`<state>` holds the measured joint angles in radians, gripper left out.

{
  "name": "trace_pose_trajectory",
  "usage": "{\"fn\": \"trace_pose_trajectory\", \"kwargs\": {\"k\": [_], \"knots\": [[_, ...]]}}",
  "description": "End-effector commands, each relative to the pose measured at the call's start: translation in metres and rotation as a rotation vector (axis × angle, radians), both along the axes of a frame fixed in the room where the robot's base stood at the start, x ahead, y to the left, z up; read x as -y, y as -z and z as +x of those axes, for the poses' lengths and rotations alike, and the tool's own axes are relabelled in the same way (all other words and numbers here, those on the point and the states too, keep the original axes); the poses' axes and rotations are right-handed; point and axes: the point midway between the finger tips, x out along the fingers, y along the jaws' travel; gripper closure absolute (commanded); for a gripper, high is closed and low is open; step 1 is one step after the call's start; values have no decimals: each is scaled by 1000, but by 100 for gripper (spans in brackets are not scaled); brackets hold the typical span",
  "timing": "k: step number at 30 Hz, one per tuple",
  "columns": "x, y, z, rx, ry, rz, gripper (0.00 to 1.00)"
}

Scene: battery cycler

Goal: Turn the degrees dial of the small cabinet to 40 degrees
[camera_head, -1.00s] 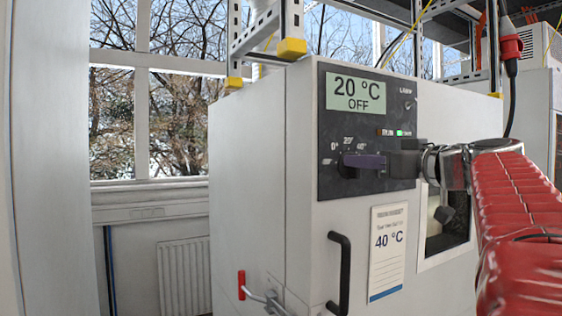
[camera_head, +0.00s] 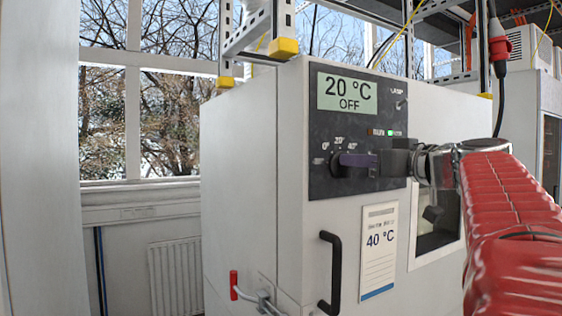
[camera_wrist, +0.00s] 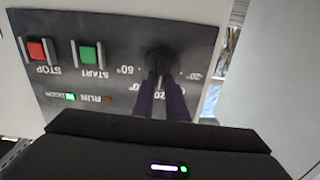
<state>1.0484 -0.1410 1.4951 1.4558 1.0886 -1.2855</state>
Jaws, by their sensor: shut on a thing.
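The small cabinet (camera_head: 238,190) is pale grey with a dark control panel (camera_head: 330,128). Its display (camera_head: 346,94) reads 20 °C and OFF. The black degrees dial (camera_head: 335,166) sits low on the panel, below the marks 0°, 20° and 40°. My gripper (camera_head: 343,160) reaches in from the right, its purple fingers shut on the dial. The wrist view, upside down, shows the dial (camera_wrist: 160,60) between the two fingertips (camera_wrist: 161,80). Its pointer is hard to make out, and the fingers partly cover the marks. A card (camera_head: 378,255) under the panel reads 40 °C.
The wrist view shows a red STOP button (camera_wrist: 37,51) and a green START button (camera_wrist: 89,55) beside the dial. A red-handled valve (camera_head: 234,284) sticks out at lower left.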

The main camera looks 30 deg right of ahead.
Motion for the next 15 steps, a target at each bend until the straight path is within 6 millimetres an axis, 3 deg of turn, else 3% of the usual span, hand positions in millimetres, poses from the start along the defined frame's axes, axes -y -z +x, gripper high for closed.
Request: {"fn": "trace_pose_trajectory", "kwargs": {"k": [15], "knots": [[6,2,0,-9,2,332,100]]}}
